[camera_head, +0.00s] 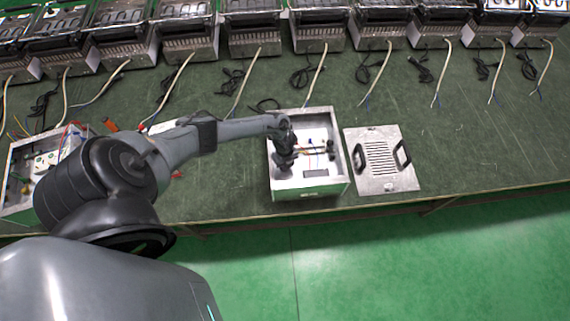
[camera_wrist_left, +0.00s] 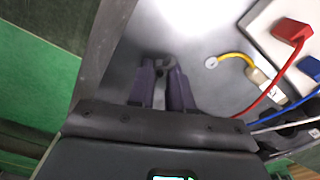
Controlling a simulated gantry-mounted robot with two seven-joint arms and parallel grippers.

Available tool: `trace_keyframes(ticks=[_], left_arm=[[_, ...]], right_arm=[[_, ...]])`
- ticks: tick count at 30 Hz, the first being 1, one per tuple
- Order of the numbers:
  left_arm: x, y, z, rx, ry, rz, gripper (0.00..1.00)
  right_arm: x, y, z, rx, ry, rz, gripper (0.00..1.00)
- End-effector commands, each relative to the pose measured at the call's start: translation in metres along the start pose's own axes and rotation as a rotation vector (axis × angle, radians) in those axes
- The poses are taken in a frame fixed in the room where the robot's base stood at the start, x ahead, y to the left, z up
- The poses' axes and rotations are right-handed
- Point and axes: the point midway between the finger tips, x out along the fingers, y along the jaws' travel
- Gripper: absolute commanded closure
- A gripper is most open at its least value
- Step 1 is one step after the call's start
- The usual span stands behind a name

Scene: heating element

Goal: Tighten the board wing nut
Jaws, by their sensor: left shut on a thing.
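My left gripper (camera_head: 284,165) reaches down into the open metal box (camera_head: 313,188) from above, at its left side. In the left wrist view my left gripper (camera_wrist_left: 163,70) has its two purple-grey fingers close together, shut on a small dark piece (camera_wrist_left: 164,62) that appears to be the wing nut, at the grey metal floor of the box. The fingers hide most of it, so its seating cannot be told. A white board (camera_wrist_left: 270,22) with red and blue connectors lies to the right of the fingers. My right gripper is not in view.
A yellow wire (camera_wrist_left: 233,55) with a ring terminal lies right of the fingers, near red and blue wires. A vented lid with two black handles (camera_head: 379,170) lies right of the box. An open box with wiring (camera_head: 45,160) stands left. Several finished-looking units line the back.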

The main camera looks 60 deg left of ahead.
Motion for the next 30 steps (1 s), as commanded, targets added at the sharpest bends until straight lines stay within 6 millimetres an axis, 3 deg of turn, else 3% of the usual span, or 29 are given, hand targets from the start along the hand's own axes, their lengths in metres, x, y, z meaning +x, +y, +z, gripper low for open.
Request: trace_keyframes(ticks=[13, 30], left_arm=[[0.002, 0.001, 0.001, 0.284, -0.001, 0.001, 1.0], [0.0, 0.0, 0.001, 0.345, -0.002, 0.001, 1.0]], right_arm=[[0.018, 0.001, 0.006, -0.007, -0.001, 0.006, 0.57], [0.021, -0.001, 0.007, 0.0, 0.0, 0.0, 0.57]])
